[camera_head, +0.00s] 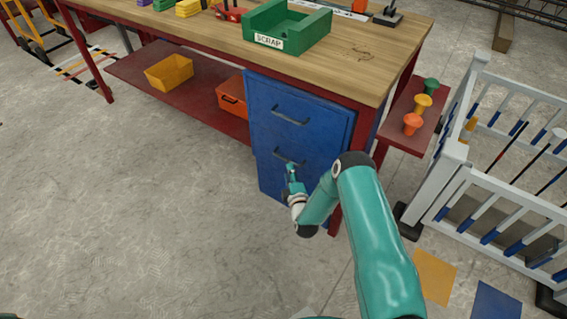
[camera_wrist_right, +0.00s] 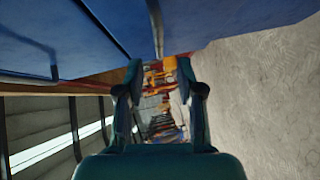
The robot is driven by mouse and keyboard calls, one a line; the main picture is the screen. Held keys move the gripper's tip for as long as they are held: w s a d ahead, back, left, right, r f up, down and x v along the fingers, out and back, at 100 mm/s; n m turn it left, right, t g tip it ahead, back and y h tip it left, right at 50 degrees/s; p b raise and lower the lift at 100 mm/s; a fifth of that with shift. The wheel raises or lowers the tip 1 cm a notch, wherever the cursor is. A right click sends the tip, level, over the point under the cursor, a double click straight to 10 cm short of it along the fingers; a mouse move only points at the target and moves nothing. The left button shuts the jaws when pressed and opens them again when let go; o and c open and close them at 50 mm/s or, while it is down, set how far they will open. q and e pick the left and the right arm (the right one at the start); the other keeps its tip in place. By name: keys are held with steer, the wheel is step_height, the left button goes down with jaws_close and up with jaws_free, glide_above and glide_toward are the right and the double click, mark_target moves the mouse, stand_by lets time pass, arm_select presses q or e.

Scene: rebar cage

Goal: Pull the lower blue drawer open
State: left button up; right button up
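The blue drawer cabinet stands under the right end of the workbench. Its upper drawer (camera_head: 275,98) has a dark bar handle (camera_head: 290,117). The lower blue drawer (camera_head: 268,174) has its own dark handle (camera_head: 288,157), and its front looks shut. My right gripper (camera_head: 291,169) is right by the lower handle, partly covering the drawer front. In the right wrist view the two fingers (camera_wrist_right: 159,68) are apart, with a dark handle bar (camera_wrist_right: 157,28) lined up between them near the tips. Contact cannot be told. My left gripper is not in view.
The wooden workbench (camera_head: 385,62) carries a green scrap bin (camera_head: 290,40). A yellow bin (camera_head: 169,73) and an orange box (camera_head: 232,97) sit on the red lower shelf. A white fence (camera_head: 500,200) stands at right. The floor (camera_head: 120,210) before the drawers is clear.

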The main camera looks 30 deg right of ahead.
mark_target(285, 159)
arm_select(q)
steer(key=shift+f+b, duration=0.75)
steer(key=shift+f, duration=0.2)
arm_select(e)
steer(key=x, duration=0.7)
steer(key=shift+w+d, duration=0.1)
steer(key=shift+w, duration=0.25)
jaws_close()
steer(key=shift+f, duration=0.1)
